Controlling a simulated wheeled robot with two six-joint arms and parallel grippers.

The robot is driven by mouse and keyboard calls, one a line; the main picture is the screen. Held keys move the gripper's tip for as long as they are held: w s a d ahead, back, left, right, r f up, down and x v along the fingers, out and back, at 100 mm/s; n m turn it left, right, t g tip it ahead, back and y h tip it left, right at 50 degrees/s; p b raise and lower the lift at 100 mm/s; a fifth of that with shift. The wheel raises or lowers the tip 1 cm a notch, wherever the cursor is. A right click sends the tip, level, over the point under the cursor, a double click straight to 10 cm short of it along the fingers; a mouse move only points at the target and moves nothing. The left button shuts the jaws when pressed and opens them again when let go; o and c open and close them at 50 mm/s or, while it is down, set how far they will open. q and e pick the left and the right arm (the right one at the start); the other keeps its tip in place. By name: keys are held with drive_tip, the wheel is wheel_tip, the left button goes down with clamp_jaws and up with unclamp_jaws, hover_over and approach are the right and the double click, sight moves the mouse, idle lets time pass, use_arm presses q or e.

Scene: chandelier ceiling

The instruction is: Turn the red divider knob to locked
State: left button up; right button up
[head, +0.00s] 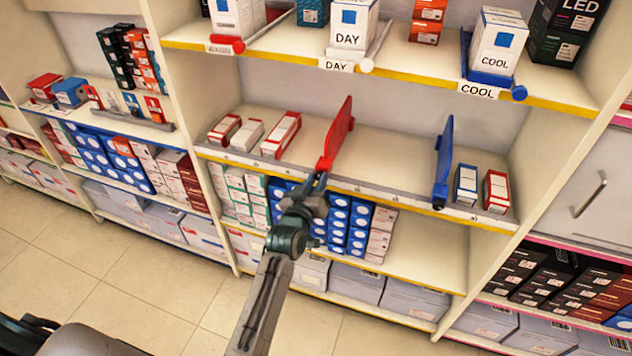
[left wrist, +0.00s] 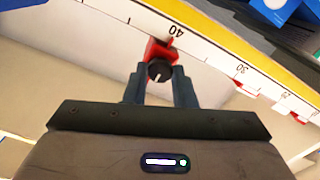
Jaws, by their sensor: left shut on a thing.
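The red divider (head: 341,130) stands upright on the middle shelf's front rail in the head view. Its red base (left wrist: 160,47) shows in the left wrist view, by the 40 mark on the rail. On the base's front is a dark round knob (left wrist: 158,69) with a short white line, roughly upright in the picture. My left gripper (head: 321,182) reaches up to the divider's foot. In the left wrist view its two fingers (left wrist: 158,80) are on either side of the knob, shut on it. No locked marking is readable. My right gripper is not in view.
A blue divider (head: 444,160) stands farther right on the same shelf, beside small boxes (head: 466,185). Red and white boxes (head: 281,135) lie left of the red divider. The shelf between the dividers is clear. Blue boxes (head: 338,222) fill the shelf below, near my left arm.

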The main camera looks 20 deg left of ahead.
use_arm(q)
drive_tip(key=shift+m, duration=0.4)
drive_tip(key=m, duration=0.4)
drive_tip(key=shift+m, duration=0.4)
drive_tip(key=m+b, duration=0.2)
drive_tip(key=m, duration=1)
drive_tip(key=shift+d+f, duration=0.1)
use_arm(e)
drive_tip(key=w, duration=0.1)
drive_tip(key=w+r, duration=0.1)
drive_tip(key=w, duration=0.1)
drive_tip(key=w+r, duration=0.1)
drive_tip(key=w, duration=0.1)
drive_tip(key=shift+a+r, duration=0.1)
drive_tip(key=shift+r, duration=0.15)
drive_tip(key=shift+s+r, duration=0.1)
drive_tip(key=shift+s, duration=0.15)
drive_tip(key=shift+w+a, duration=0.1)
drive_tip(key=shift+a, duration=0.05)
